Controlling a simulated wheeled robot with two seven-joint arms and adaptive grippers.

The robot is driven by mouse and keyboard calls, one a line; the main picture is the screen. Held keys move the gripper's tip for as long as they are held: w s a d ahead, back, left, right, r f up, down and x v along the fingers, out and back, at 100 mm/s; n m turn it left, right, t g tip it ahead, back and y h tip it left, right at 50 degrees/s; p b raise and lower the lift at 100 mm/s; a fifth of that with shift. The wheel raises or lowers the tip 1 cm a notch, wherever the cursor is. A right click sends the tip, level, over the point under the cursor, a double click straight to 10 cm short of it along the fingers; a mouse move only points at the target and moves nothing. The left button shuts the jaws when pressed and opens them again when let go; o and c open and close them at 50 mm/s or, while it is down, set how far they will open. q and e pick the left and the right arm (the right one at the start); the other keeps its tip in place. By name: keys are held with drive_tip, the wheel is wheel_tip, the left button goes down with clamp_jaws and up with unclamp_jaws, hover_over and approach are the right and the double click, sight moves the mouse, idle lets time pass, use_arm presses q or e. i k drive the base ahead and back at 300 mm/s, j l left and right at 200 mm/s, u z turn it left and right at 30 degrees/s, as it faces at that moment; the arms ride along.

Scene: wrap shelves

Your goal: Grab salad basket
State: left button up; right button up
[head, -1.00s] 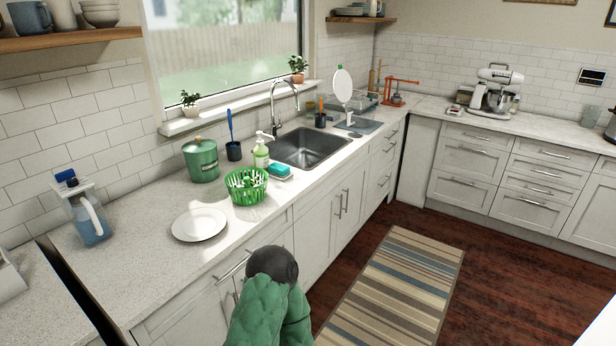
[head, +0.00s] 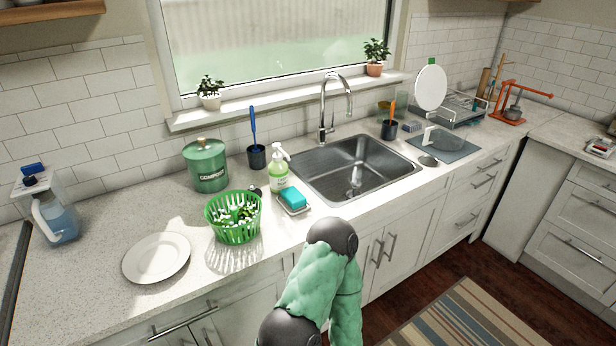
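The salad basket (head: 234,217) is a green slatted basket with green and white pieces inside. It stands upright on the counter, left of the sink and near the front edge. A green-covered arm of mine with dark joints rises from the bottom middle of the head view, in front of the counter, right of and below the basket. Nothing is seen touching the basket. Neither of my grippers shows in the view.
A white plate (head: 157,258) lies left of the basket. Behind it stands a green compost bin (head: 206,166). A soap bottle (head: 279,168) and a teal sponge on a dish (head: 293,198) are close on its right, before the sink (head: 352,170). Bare counter lies around the plate.

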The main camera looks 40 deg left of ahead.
sight(234, 217)
drive_tip(key=i+u, duration=0.35)
drive_tip(key=i+l+u, duration=0.35)
drive_tip(key=i+u, duration=0.1)
drive_tip(key=u, duration=0.3)
drive_tip(key=i+l+u, duration=0.15)
drive_tip(key=u, duration=0.25)
drive_tip(key=i+l+u, duration=0.1)
drive_tip(key=u, duration=0.35)
drive_tip(key=l+u, duration=0.15)
drive_tip(key=u, duration=0.25)
drive_tip(key=i+l+u, duration=0.1)
drive_tip(key=u, duration=0.3)
